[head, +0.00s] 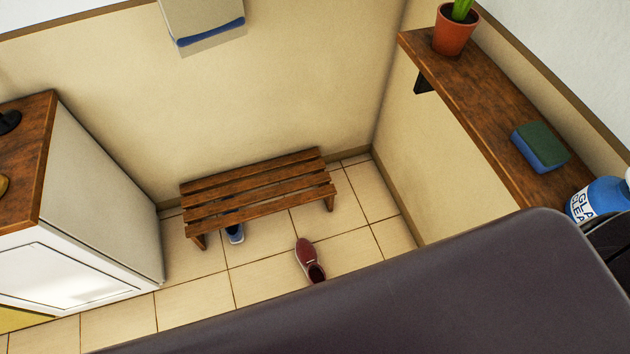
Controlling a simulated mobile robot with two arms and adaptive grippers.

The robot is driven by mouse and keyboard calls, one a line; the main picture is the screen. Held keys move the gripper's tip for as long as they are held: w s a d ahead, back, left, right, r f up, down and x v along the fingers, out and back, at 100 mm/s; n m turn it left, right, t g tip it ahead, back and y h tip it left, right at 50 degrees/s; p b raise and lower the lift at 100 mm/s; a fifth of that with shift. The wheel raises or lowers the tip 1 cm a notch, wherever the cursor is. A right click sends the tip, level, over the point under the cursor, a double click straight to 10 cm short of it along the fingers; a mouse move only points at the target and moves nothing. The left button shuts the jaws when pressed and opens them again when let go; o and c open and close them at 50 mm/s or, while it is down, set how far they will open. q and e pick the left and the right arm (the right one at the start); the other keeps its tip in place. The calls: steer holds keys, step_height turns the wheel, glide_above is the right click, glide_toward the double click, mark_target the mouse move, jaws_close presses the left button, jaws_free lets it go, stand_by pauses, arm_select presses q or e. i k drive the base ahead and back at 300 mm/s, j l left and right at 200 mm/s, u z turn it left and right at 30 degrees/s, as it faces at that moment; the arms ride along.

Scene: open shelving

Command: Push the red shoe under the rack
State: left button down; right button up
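The red shoe (306,253) lies on the tiled floor in front of the rack, apart from it, with its toe toward the rack and its opening toward me. The rack (260,188) is a low brown slatted wooden bench against the back wall. Neither of my grippers shows in the head view.
A white cabinet (105,205) with a wooden top stands at the left. A wooden wall shelf (485,125) on the right holds a potted plant (454,30), a sponge (540,147) and a blue bottle (598,197). A large dark surface (400,295) covers the foreground.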

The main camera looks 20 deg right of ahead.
mark_target(305, 253)
steer(key=k+l, duration=0.2)
steer(key=k, duration=0.2)
steer(key=k+l, duration=0.45)
steer(key=k, duration=0.3)
